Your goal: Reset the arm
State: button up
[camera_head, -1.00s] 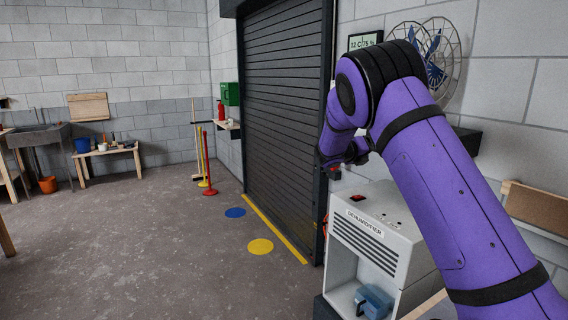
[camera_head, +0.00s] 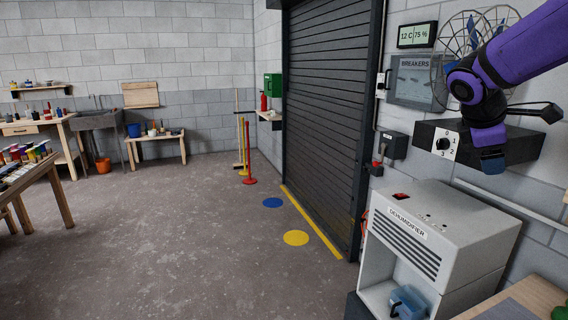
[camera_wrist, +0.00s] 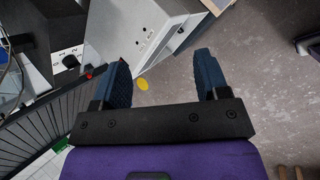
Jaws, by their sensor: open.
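My purple arm (camera_head: 530,45) reaches in from the upper right in the head view. My gripper (camera_head: 492,161) points down in front of the black heater-like box with the numbered dial, above and right of the dehumidifier. In the wrist view my gripper (camera_wrist: 163,72) is open, its two blue fingers well apart with nothing between them but floor and a yellow floor spot.
The grey dehumidifier (camera_head: 445,243) stands below my gripper, with a blue container (camera_head: 408,302) in its bay. The black box with a dial (camera_head: 468,146) and breaker panel (camera_head: 416,82) are on the wall. A shutter door (camera_head: 325,120) is left; the floor (camera_head: 170,240) is open.

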jog(key=s+a+m+y, duration=0.2)
jog(key=s+a+m, duration=0.2)
jog(key=s, duration=0.3)
jog(key=s+a+f+m+t+y, duration=0.1)
jog(key=s+a+m+y, duration=0.1)
jog(key=s, duration=0.6)
jog(key=s+a+f+m+t+y, duration=0.1)
jog(key=s+a+m+y, duration=0.1)
jog(key=s+a+m, duration=0.3)
jog(key=shift+s+a+m, duration=0.3)
jog(key=shift+s+m, duration=0.4)
jog(key=shift+s, duration=0.95)
jog(key=shift+f, duration=0.1)
jog(key=shift+c, duration=0.2)
